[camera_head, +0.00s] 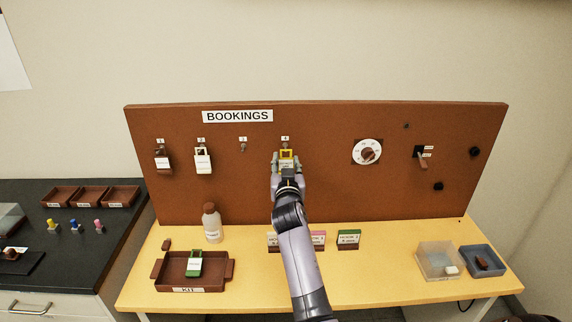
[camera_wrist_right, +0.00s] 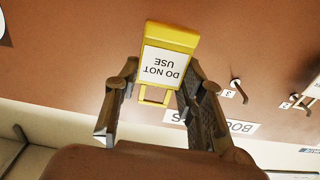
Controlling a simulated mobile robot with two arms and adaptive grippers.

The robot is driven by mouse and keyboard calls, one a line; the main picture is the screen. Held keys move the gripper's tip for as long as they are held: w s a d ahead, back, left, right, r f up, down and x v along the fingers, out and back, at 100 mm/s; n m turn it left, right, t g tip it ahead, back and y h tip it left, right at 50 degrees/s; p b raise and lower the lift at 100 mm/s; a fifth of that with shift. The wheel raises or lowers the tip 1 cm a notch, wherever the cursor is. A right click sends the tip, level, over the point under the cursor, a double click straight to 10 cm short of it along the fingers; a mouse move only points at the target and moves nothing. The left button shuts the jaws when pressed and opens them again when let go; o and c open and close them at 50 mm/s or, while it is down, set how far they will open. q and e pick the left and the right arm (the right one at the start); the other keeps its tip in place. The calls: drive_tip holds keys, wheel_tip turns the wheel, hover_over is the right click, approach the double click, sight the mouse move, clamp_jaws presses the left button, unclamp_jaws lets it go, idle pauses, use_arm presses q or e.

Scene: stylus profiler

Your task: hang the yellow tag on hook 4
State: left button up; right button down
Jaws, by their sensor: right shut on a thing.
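My right gripper (camera_head: 287,165) is in front of the brown board, just below the number 4 label (camera_head: 285,139). It is shut on the yellow tag (camera_head: 286,153), whose upper frame shows above the fingers. In the right wrist view the yellow tag (camera_wrist_right: 172,35) sits between the fingers (camera_wrist_right: 158,88), its white "DO NOT USE" label upside down and its open loop toward the picture's bottom. Hook 4 is mostly hidden by the tag and gripper. I cannot tell whether the loop is around the hook. My left gripper is not in view.
Hook 3 (camera_head: 243,147) is empty. A white tag (camera_head: 203,160) and a dark red tag (camera_head: 162,160) hang to its left. A dial (camera_head: 367,152) and a switch (camera_head: 422,158) are on the right. Below stand a bottle (camera_head: 212,224) and a kit tray (camera_head: 168,271) with a green tag (camera_head: 194,264).

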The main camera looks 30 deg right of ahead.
sight(286, 164)
drive_tip(key=shift+w, duration=0.1)
drive_tip(key=shift+b+x, duration=1.1)
drive_tip(key=shift+x, duration=0.85)
drive_tip(key=shift+f+b, duration=0.45)
drive_tip(key=c, duration=1)
unclamp_jaws()
drive_tip(key=shift+o, duration=0.2)
drive_tip(key=shift+c, duration=0.4)
